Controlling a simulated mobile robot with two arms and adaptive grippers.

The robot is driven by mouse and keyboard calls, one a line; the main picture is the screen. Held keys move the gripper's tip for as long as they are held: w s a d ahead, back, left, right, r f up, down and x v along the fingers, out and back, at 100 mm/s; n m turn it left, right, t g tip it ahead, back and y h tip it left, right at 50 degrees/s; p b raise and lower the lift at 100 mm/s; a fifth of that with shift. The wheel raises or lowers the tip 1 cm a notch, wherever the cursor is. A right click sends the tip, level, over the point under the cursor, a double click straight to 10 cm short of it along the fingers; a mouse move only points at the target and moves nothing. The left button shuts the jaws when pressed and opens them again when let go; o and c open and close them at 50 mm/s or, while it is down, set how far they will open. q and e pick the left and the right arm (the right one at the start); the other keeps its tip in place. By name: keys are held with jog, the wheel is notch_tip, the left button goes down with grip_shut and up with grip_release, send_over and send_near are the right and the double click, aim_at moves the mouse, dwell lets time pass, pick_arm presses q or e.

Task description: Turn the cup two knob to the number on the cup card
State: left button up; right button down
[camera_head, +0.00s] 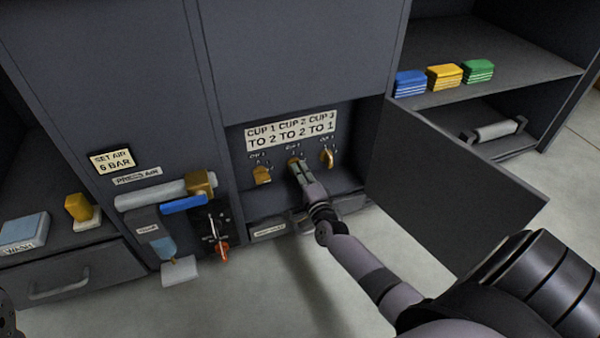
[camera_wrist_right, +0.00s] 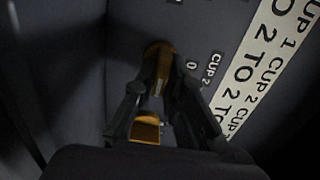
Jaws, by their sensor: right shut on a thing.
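The cup card (camera_head: 291,131) reads CUP 1 TO 2, CUP 2 TO 2, CUP 3 TO 1; part of it shows in the right wrist view (camera_wrist_right: 255,75). The gold cup two knob (camera_head: 292,160) is mostly hidden by my right gripper (camera_head: 301,171). In the right wrist view the right gripper (camera_wrist_right: 157,95) is shut on the knob (camera_wrist_right: 158,50), with a finger on each side. A 0 mark and the CUP 2 label show beside it; the knob's exact setting cannot be read.
The cup one knob (camera_head: 262,174) is left of my gripper, the cup three knob (camera_head: 328,157) right. An open door panel (camera_head: 450,185) stands right of my forearm. The air panel (camera_head: 209,231) is at left. Coloured stacks (camera_head: 444,76) lie on the right shelf.

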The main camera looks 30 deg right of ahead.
jog(key=c, duration=1.6)
grip_release()
jog(key=shift+c, duration=0.2)
jog(key=v, duration=1.2)
jog(key=shift+r, duration=0.1)
